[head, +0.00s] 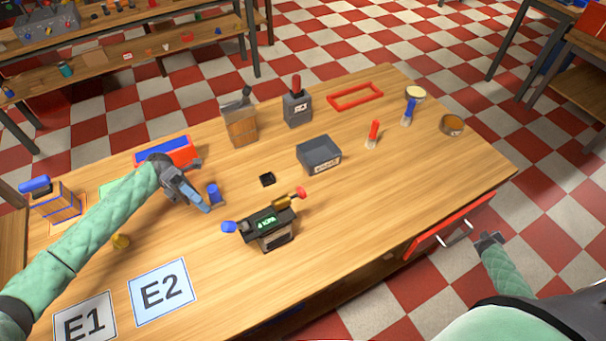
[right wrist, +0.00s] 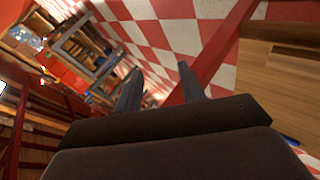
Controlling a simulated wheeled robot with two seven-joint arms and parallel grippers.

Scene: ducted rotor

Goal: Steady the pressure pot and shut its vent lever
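The dark box with a green lit display, which I take for the pressure pot (head: 272,232), stands upright near the table's front edge. A blue-ended handle (head: 230,227) sticks out on its left. A yellow lever with a red tip (head: 290,200), likely the vent lever, sticks out on its right, raised. My left gripper (head: 206,207) is low over the table, left of the pot and apart from it, beside a small blue cylinder (head: 213,190); its finger gap is unclear. My right gripper (head: 489,240) is off the table's right front; its fingers (right wrist: 160,85) are apart and empty.
A grey bin (head: 319,154) and a small black block (head: 267,180) lie behind the pot. A red drawer front (head: 447,228) with a handle is at the front edge, near my right gripper. The table right of the pot is clear.

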